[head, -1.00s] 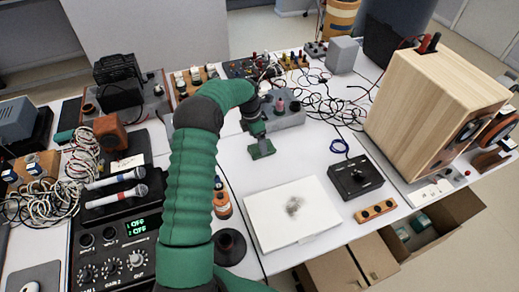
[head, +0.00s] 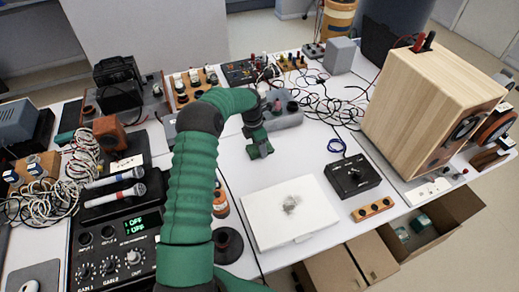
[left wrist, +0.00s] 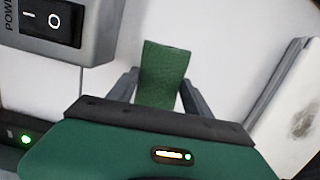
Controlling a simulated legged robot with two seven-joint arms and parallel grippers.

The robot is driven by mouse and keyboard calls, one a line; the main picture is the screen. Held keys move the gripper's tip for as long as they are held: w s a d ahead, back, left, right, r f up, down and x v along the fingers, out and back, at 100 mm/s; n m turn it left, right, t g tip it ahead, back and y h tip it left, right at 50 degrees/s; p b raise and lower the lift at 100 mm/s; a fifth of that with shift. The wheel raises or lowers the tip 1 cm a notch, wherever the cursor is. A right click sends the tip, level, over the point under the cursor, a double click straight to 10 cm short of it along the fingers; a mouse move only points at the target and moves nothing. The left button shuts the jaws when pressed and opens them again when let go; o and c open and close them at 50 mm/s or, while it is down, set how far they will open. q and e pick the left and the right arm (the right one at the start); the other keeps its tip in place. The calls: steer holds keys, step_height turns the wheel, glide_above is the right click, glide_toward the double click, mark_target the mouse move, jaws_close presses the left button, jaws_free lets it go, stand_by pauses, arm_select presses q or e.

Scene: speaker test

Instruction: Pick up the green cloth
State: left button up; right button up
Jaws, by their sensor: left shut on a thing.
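The green cloth (head: 262,151) is a small piece on the white table, behind the white board. In the left wrist view the cloth (left wrist: 163,72) stands out between the two grey fingers. My left gripper (head: 258,141) reaches down to it from above and is shut on it. The left gripper (left wrist: 160,98) also shows in the left wrist view, with its fingers on either side of the cloth. Whether the cloth is clear of the table is hard to tell. My right gripper is not in view.
A white board with a grey smudge (head: 268,228) lies in front of the cloth. A black box with a knob (head: 352,177) and a wooden speaker (head: 425,105) are to the right. A grey device (head: 285,121) stands close behind the gripper. Bare table lies right of the cloth.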

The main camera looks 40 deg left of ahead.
arm_select(q)
steer(key=r, duration=0.9)
steer(key=shift+a+p, duration=0.2)
steer(key=shift+p, duration=0.15)
steer(key=shift+d+r, duration=0.15)
steer(key=shift+r, duration=0.4)
